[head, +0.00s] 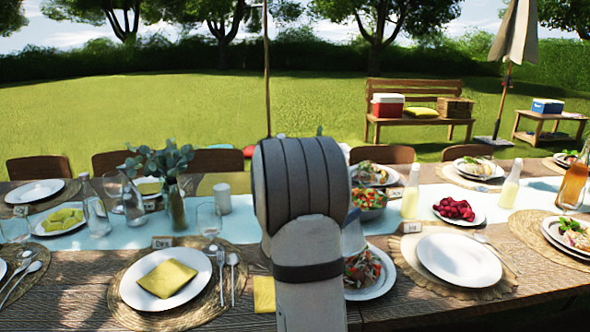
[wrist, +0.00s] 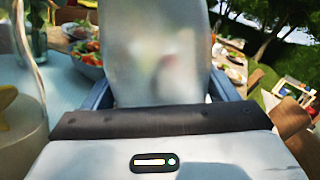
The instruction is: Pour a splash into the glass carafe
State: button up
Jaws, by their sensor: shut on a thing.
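My gripper (wrist: 160,92) is shut on a pale, frosted, see-through vessel (wrist: 158,50), which fills the space between its blue fingers in the wrist view. Its rim and contents cannot be made out. In the head view my arm hides the gripper and most of what it holds. Two clear glass vessels with narrow necks stand at the left of the runner, one in front (head: 95,213) and one behind (head: 133,204). I cannot tell which is the glass carafe. A clear curved glass edge (wrist: 22,130) shows close at the left of the wrist view.
A vase with leafy stems (head: 177,208), a white cup (head: 222,197) and a drinking glass (head: 209,219) stand near the glassware. Salad bowl (head: 368,204), pale-yellow bottles (head: 410,192) and set plates (head: 458,259) crowd the right. Bare wood (head: 75,268) shows at front left.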

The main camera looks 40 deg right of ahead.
jog(key=r+n+p, duration=0.2)
jog(key=p, duration=0.1)
jog(key=s+r+n+t+p, duration=0.1)
jog(key=r+n+p, duration=0.1)
jog(key=n+p, duration=0.1)
jog(key=s+r+n+p, duration=0.1)
jog(key=r+n+p, duration=0.2)
jog(key=shift+s+d+r+h, duration=0.1)
jog(key=shift+s+d+h, duration=0.05)
jog(key=shift+d+h, duration=0.2)
notch_tip(320, 180, up, 2)
jog(key=n+t+p, duration=0.1)
jog(key=n+p, duration=0.1)
jog(key=shift+s+n+p, duration=0.1)
jog(key=shift+n+p, duration=0.2)
jog(key=shift+p, duration=0.1)
jog(key=shift+w+a+r+n+p, duration=0.1)
jog(key=shift+w+r+n+p, duration=0.1)
jog(key=shift+r+n+p, duration=0.4)
jog(key=shift+w+a+r+n+p, duration=0.1)
jog(key=shift+w+r+n+p, duration=0.15)
jog(key=shift+p, duration=0.55)
jog(key=shift+r+n+t+p, duration=0.2)
jog(key=shift+n+t+p, duration=0.05)
jog(key=shift+t+p, duration=0.15)
jog(key=shift+w+r+n+p, duration=0.25)
jog(key=shift+r+n+p, duration=0.8)
jog(key=shift+p, duration=0.75)
